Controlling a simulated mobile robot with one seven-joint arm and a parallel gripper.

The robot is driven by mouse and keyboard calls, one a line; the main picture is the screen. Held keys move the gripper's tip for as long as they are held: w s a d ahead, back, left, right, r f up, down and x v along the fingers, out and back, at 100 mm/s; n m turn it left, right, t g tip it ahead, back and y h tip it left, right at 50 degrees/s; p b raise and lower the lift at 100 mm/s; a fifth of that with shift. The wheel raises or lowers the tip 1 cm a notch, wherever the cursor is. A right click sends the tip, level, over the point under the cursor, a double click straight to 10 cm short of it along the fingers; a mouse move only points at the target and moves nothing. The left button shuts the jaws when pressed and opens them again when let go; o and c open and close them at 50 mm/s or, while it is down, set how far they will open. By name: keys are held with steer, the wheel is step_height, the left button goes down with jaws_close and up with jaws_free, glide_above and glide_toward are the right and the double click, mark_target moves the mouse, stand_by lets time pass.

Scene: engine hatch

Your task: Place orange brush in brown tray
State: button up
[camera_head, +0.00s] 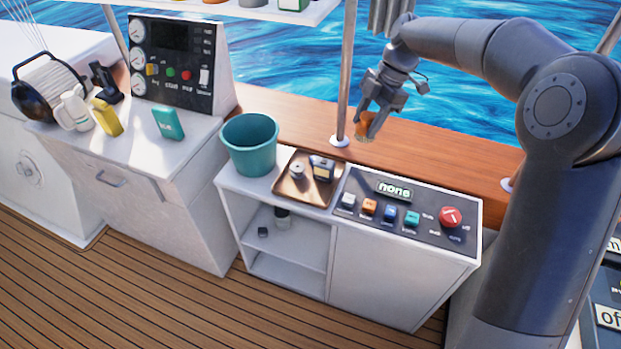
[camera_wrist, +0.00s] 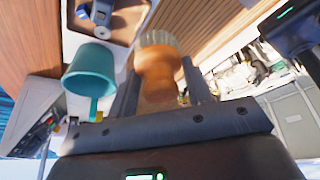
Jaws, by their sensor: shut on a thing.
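The orange brush (camera_head: 365,125) is held between the fingers of my gripper (camera_head: 373,118), above the wooden ledge behind the control panel. In the wrist view the brush (camera_wrist: 158,72) stands out between my fingers (camera_wrist: 160,88), with pale bristles at its far end. The brown tray (camera_head: 290,189) sits on the white cabinet, to the left of and below my gripper. It holds a small round metal item (camera_head: 297,170) and a dark blue and white item (camera_head: 321,168). The tray (camera_wrist: 130,22) also shows at the top left of the wrist view.
A teal bucket (camera_head: 249,146) stands just left of the tray. A panel with buttons and a red knob (camera_head: 451,217) lies to its right. A metal post (camera_head: 346,70) rises behind the tray, beside my gripper. The tray's front part is bare.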

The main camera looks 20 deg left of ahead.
step_height(320, 180, down, 15)
steer(key=a+f, duration=0.2)
steer(key=a, duration=0.2)
steer(key=a+f, duration=0.5)
steer(key=a, duration=0.2)
steer(key=shift+s+a+f, duration=0.3)
steer(key=shift+f, duration=2.05)
steer(key=shift+f, duration=0.15)
steer(key=o, duration=0.6)
steer(key=shift+o, duration=0.6)
steer(key=v, duration=1.2)
steer(key=shift+r, duration=0.2)
